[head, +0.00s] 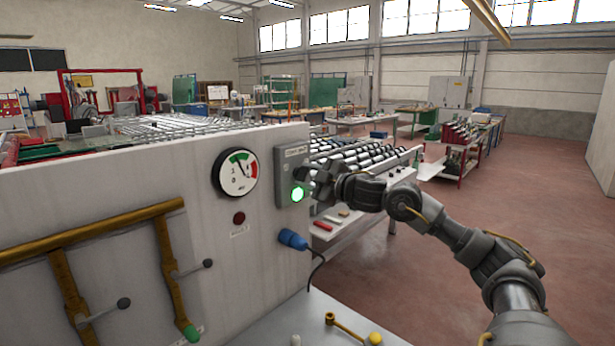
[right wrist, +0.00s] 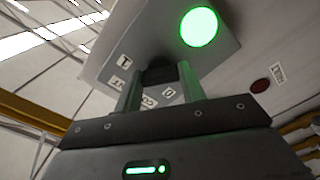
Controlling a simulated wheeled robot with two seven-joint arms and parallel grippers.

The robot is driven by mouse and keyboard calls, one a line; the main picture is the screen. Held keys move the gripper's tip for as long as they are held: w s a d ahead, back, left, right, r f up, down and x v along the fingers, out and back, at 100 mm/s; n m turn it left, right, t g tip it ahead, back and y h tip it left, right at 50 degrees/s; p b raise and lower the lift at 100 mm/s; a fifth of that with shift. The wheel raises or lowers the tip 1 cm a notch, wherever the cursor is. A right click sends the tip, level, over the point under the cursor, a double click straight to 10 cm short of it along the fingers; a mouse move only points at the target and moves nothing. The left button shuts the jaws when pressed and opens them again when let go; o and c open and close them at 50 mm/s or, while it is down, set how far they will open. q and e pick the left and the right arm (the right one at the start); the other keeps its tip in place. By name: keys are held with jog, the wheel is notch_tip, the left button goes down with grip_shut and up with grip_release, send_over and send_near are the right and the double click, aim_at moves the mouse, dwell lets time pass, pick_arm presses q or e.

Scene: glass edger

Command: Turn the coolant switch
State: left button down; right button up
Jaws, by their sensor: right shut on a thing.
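The grey switch box (head: 290,160) is fixed to the right end of the pale machine panel. A round green lamp (head: 297,193) glows on its lower part and also shows large in the right wrist view (right wrist: 199,27). My right gripper (head: 307,173) reaches the box from the right. In the right wrist view its two fingers (right wrist: 158,76) stand on either side of the dark switch knob (right wrist: 158,74) and are shut on it. Small white letter labels surround the knob. The knob's exact angle is partly hidden by the fingers. My left gripper is not in view.
Left of the box are a round gauge (head: 235,172) and a dark red button (head: 239,218). A blue plug (head: 293,239) with a cable sits below. Yellow pipes (head: 95,232) with lever handles run across the panel. A roller table (head: 365,165) stands behind my arm.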

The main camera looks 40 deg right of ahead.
jog(key=shift+m, duration=0.5)
jog(key=o, duration=1)
jog(key=shift+s+f, duration=0.1)
jog(key=shift+s+d+b, duration=0.15)
jog(key=shift+s+b, duration=1.6)
jog(key=shift+b, duration=0.8)
jog(key=shift+s+d+b, duration=0.2)
jog(key=shift+s+b, duration=1.55)
jog(key=shift+b, duration=0.85)
jog(key=shift+s+d+b, duration=0.15)
jog(key=shift+s+b, duration=1.6)
jog(key=shift+b, duration=0.8)
